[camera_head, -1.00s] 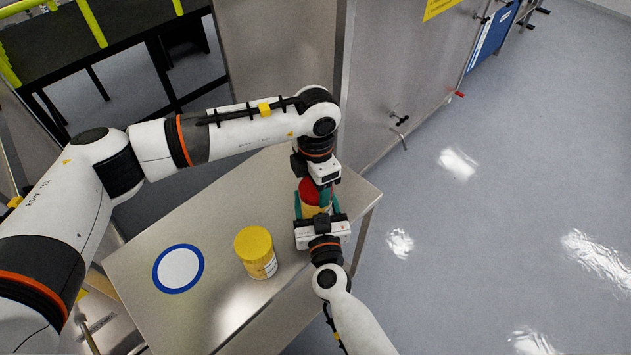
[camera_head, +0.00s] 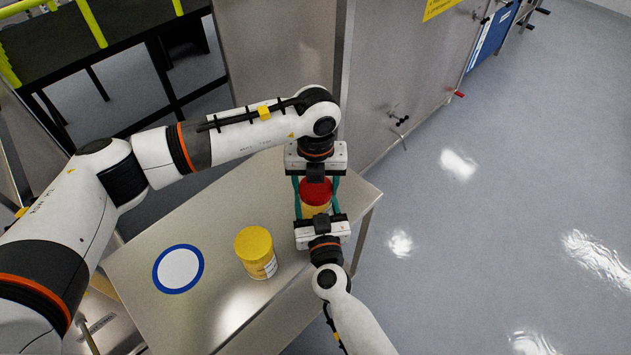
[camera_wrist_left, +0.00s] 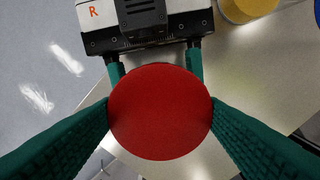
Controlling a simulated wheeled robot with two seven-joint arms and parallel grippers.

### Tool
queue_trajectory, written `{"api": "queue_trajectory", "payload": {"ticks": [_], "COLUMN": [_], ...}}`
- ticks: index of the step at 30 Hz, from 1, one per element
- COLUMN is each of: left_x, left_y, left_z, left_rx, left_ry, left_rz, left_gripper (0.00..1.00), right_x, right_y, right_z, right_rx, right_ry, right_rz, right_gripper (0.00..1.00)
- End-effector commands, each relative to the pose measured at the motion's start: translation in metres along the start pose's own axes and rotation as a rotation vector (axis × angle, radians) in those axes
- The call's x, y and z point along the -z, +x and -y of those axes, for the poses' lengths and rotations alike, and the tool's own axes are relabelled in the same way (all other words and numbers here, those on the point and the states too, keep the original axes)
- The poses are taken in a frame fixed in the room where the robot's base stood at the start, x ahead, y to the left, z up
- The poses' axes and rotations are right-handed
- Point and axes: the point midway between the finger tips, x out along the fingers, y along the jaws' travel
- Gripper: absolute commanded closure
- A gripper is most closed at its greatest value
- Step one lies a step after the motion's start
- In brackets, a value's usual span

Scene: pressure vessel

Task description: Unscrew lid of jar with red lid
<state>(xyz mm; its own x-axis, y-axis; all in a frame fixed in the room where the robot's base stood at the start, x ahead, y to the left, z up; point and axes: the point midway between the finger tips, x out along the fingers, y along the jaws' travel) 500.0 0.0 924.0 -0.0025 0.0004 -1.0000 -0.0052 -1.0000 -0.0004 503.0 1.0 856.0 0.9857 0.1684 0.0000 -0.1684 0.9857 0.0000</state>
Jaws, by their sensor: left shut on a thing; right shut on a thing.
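The jar with the red lid (camera_head: 315,192) stands upright near the table's right end, its yellowish body (camera_head: 315,211) showing below the lid. My left gripper (camera_head: 316,186) reaches it from the far side, its green fingers shut on the red lid from both sides. The lid also fills the middle of the left wrist view (camera_wrist_left: 160,111), between the two fingers. My right gripper (camera_head: 318,210) comes from the near side, its fingers shut on the jar's body below the lid. Whether the lid has lifted from the jar cannot be told.
A jar with a yellow lid (camera_head: 255,250) stands to the left on the metal table (camera_head: 215,220). A white disc with a blue ring (camera_head: 178,269) lies farther left on the table. A steel cabinet wall (camera_head: 385,90) rises behind the table. Floor lies open to the right.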

Motion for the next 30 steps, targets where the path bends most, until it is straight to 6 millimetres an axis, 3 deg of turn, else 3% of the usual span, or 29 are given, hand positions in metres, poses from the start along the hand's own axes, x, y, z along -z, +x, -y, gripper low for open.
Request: {"api": "queue_trajectory", "payload": {"ticks": [30], "left_x": [0.000], "left_y": [-0.022], "left_z": [0.000], "left_rx": [0.000], "left_ry": [0.002], "left_rz": [0.000], "left_gripper": [0.64], "right_x": [0.002], "right_y": [-0.001], "right_z": [0.000], "right_rx": [0.000], "right_ry": [-0.001], "right_rz": [-0.003], "right_gripper": [1.00]}}
